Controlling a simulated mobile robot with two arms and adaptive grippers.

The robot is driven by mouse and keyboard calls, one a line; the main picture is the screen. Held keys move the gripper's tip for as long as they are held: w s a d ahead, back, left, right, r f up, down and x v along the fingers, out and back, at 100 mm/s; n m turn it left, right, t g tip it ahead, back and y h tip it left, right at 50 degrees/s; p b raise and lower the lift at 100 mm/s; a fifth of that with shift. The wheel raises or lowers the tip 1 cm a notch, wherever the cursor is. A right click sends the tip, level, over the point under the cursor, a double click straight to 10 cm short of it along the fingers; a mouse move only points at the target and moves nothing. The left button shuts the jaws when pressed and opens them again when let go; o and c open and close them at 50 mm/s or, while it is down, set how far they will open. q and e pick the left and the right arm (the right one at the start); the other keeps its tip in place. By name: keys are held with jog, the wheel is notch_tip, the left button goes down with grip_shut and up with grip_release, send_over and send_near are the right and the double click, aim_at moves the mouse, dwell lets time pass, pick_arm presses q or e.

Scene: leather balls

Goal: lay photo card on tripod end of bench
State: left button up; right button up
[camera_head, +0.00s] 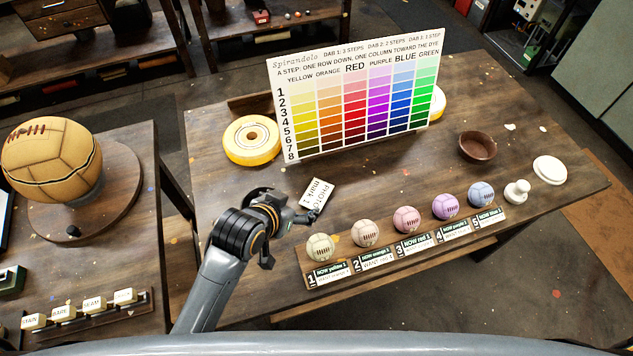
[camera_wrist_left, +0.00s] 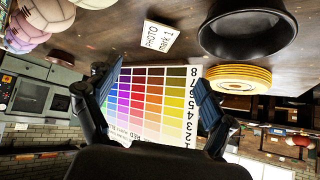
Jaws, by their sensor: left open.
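The photo card (camera_head: 318,193) is a small white card with printed "PHOTO mark 1" lettering, lying on the wooden bench (camera_head: 390,180) in front of the colour chart. It also shows in the left wrist view (camera_wrist_left: 160,36), upside down and apart from the fingers. My left gripper (camera_head: 290,218) is just to the card's lower left, above the bench. Its fingers (camera_wrist_left: 155,75) are spread with nothing between them. The gripper's tip comes close to the card's lower edge in the head view. I see no tripod in either view. My right gripper is out of view.
The colour chart (camera_head: 360,95) stands behind the card, with a yellow roll (camera_head: 251,140) at its left. A row of small balls (camera_head: 407,219) with labels lies right of my gripper. A brown bowl (camera_head: 477,147) and white lid (camera_head: 550,169) are farther right. A dark round dish (camera_wrist_left: 248,32) shows in the wrist view.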

pick_arm(q)
send_near(316, 195)
jog(key=shift+w+d+f, duration=0.1)
jog(key=shift+w+f, duration=0.3)
jog(key=shift+w, duration=0.05)
jog(key=shift+p+x, duration=0.3)
jog(key=shift+x, duration=0.9)
jog(key=x, duration=0.3)
jog(key=shift+d+f, duration=0.1)
jog(key=shift+f, duration=0.1)
jog(key=shift+w+d+f, duration=0.1)
jog(key=shift+w+f, duration=0.15)
jog(key=shift+f, duration=0.05)
jog(key=shift+w+f, duration=0.1)
jog(key=c, duration=0.9)
jog(key=shift+c, duration=1.1)
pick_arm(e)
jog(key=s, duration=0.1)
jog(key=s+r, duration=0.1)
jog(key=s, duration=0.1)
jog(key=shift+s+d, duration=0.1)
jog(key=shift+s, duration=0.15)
